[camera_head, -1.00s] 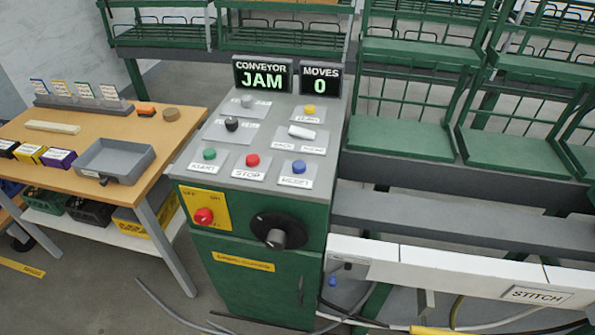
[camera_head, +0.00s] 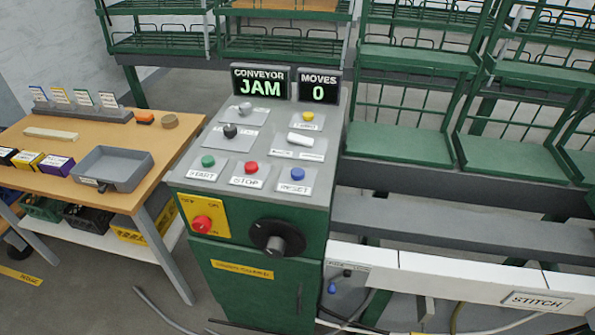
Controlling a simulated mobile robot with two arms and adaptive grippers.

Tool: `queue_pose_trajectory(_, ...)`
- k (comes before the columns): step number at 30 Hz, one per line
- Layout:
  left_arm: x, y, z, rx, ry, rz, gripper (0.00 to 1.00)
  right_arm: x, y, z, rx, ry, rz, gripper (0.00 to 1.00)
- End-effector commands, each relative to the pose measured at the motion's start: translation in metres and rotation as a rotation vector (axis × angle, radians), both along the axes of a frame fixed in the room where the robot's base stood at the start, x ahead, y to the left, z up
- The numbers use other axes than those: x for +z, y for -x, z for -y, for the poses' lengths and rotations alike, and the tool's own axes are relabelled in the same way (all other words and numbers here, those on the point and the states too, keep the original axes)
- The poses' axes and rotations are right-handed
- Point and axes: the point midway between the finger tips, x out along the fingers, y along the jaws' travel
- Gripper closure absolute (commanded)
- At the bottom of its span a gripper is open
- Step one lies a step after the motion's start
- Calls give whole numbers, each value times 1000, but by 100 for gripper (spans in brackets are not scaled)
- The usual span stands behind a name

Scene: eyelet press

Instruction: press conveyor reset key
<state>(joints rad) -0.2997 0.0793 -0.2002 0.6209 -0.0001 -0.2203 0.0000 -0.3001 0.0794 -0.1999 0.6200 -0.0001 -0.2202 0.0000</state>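The reset key is a blue button (camera_head: 297,174) on a grey plate labelled RESET, at the front right of the sloped top of the green control cabinet (camera_head: 255,265). The red STOP button (camera_head: 251,168) and the green START button (camera_head: 208,161) sit to its left. The conveyor display (camera_head: 261,84) reads JAM, and the moves display (camera_head: 319,88) reads 0. Nothing covers the blue button. Neither of my grippers is in view.
A red knob (camera_head: 201,224) on a yellow plate and a black rotary handle (camera_head: 276,238) stick out of the cabinet front. A wooden table with a grey tray (camera_head: 112,168) stands at left. Green racks (camera_head: 400,145) and a white STITCH rail (camera_head: 480,277) are at right.

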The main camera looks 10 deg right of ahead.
Motion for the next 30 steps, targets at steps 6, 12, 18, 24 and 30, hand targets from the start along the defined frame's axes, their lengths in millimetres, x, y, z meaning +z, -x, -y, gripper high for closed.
queue_pose_trajectory(6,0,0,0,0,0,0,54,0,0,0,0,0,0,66)
queue_pose_trajectory(12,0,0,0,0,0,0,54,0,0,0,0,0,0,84)
queue_pose_trajectory(18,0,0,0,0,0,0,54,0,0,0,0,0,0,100)
queue_pose_trajectory(24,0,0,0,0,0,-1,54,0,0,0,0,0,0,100)
queue_pose_trajectory(30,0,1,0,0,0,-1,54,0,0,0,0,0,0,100)
